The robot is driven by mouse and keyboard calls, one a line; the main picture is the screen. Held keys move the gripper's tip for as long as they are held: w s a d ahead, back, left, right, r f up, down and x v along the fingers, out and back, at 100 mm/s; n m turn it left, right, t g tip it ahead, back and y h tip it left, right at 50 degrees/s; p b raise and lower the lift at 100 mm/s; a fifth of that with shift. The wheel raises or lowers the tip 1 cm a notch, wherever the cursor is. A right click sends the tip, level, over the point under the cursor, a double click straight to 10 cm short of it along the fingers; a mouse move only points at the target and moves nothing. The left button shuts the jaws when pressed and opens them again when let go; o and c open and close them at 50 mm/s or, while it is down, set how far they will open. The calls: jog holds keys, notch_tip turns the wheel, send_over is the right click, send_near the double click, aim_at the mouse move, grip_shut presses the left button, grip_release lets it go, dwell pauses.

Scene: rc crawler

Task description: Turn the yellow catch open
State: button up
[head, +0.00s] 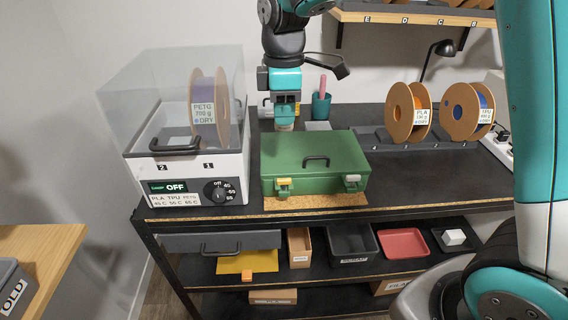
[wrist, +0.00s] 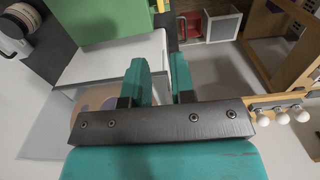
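A green case (head: 315,160) with a dark handle lies shut on the black bench top. The yellow catch (head: 283,182) is on its front face at the left; a grey-white catch (head: 353,179) is at the right. I cannot tell how far the yellow catch is turned. My gripper (head: 285,126) points down by the case's back left corner, apart from the yellow catch. Its teal fingers (wrist: 160,82) stand apart in the wrist view, with nothing between them.
A dryer box (head: 195,170) with a clear lid and a spool (head: 209,108) stands left of the case. Two spools (head: 408,112) stand at the back right. A teal cup (head: 321,106) is behind the case. A shelf (head: 410,14) hangs above.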

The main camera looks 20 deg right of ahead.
aim_at(284, 179)
notch_tip(284, 179, down, 17)
jog(key=p, duration=0.3)
jog(key=shift+f, duration=0.1)
